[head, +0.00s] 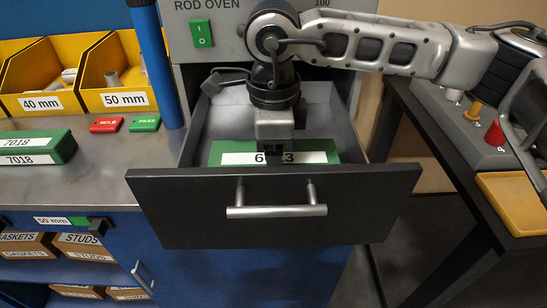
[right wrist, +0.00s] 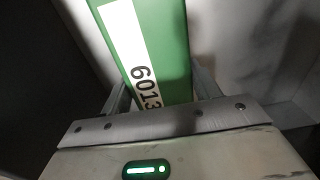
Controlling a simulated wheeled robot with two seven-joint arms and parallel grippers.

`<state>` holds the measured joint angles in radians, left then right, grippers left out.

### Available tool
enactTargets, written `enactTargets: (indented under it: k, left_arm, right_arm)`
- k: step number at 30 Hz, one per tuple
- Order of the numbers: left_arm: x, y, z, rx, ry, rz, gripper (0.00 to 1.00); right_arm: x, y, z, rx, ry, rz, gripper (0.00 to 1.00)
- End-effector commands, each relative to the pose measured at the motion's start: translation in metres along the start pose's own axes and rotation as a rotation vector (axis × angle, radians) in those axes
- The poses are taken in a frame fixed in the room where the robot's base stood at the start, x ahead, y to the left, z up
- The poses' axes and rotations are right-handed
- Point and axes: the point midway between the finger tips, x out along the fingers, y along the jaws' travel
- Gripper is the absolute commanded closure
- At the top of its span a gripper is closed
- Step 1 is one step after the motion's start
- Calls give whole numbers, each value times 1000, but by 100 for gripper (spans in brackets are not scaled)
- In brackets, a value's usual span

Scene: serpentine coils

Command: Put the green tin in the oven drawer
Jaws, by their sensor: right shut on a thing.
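The green tin (head: 325,148), with a white label, is inside the open oven drawer (head: 160,215), behind its dark front panel. My right gripper (head: 273,150) reaches down into the drawer from above and is shut on the tin, covering part of its label. In the right wrist view the green tin (right wrist: 172,45) lies between the two fingers and its label reads 6013. I cannot tell whether the tin rests on the drawer floor. My left gripper is not in view.
The rod oven (head: 215,12) stands behind the drawer. On the left bench are another green tin (head: 30,150) marked 7018, yellow bins (head: 120,75), red and green tags, and a blue post (head: 155,60). A dark table with a yellow tray (head: 510,195) is at right.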

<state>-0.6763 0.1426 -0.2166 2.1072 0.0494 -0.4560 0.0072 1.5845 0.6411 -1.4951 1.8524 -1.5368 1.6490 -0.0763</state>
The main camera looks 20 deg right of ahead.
Motion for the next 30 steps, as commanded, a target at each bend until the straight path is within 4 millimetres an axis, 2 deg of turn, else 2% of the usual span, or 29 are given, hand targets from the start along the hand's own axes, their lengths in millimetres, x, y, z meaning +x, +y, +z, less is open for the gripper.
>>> enactTargets:
  k: [4, 14, 15, 17, 18, 25, 30]
  left_arm:
    - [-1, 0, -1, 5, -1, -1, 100]
    - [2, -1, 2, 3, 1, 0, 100]
    - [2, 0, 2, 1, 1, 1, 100]
    - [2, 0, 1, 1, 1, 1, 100]
    - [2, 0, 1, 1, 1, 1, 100]
    - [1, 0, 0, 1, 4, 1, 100]
    - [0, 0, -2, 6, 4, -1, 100]
  right_arm:
    - [13, 0, 0, 0, -2, -2, 89]
    - [17, 0, 0, 0, -3, -3, 89]
    - [18, 0, 0, 0, 0, 0, 36]
    - [17, 0, 0, 0, 0, 0, 19]
    - [17, 0, 0, 0, 0, 0, 17]
    - [17, 0, 0, 0, 0, 0, 17]
    - [7, -1, 0, 0, -2, -3, 17]
